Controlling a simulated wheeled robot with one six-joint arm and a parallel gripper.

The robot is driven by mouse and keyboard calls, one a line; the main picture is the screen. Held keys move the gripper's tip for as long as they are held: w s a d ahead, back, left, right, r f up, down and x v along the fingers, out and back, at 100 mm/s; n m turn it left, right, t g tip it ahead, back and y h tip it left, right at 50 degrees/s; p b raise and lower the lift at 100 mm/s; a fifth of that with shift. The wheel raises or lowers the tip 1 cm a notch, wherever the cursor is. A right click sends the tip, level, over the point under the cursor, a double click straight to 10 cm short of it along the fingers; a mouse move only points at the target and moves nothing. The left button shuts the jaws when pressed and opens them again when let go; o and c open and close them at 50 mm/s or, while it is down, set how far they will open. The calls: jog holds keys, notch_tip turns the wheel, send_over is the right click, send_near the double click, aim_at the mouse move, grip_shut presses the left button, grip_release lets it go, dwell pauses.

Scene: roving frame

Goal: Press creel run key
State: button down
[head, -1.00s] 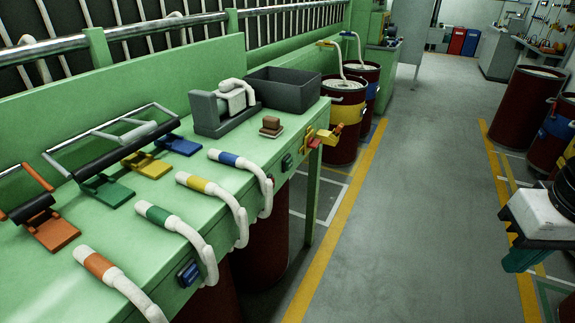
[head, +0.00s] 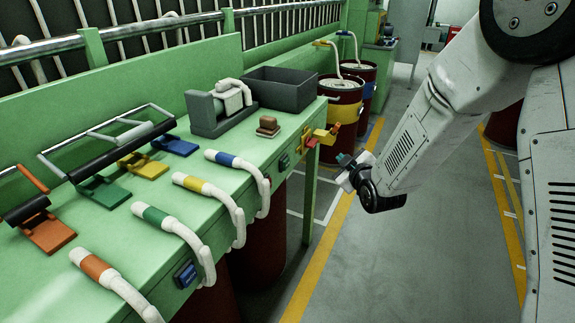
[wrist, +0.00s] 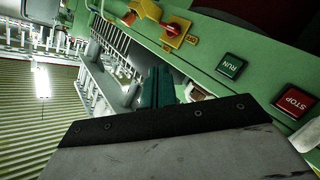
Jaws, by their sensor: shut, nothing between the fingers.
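The run key (wrist: 231,66) is a green square button labelled RUN on the green bench front in the wrist view. A red STOP key (wrist: 297,98) sits to its right. In the head view a small dark key (head: 284,161) sits on the bench front; its label is too small to read. My gripper (wrist: 157,86) shows teal fingers, shut and empty, to the left of the run key and apart from it. In the head view my gripper (head: 345,162) is out in the aisle, to the right of the bench front.
A yellow switch with a red knob (wrist: 172,30) is beside the run key. The bench (head: 225,178) carries white hoses with coloured bands, coloured pads, a grey bin (head: 281,92) and a brown block (head: 268,124). Drums (head: 341,105) stand behind the bench end. The aisle floor is clear.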

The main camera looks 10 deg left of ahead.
aim_at(286, 164)
jog(key=a+f+n+t+y, duration=0.2)
jog(key=a+f, duration=0.2)
jog(key=f, duration=0.2)
jog(key=shift+s+a+n+t+y, duration=0.3)
jog(key=shift+s, duration=0.1)
jog(key=shift+a, duration=0.15)
jog(key=w+a, duration=0.3)
jog(key=a, duration=0.5)
jog(key=shift+a, duration=0.1)
dwell(1.7)
jog(key=shift+w+a, duration=0.15)
jog(key=shift+a, duration=0.15)
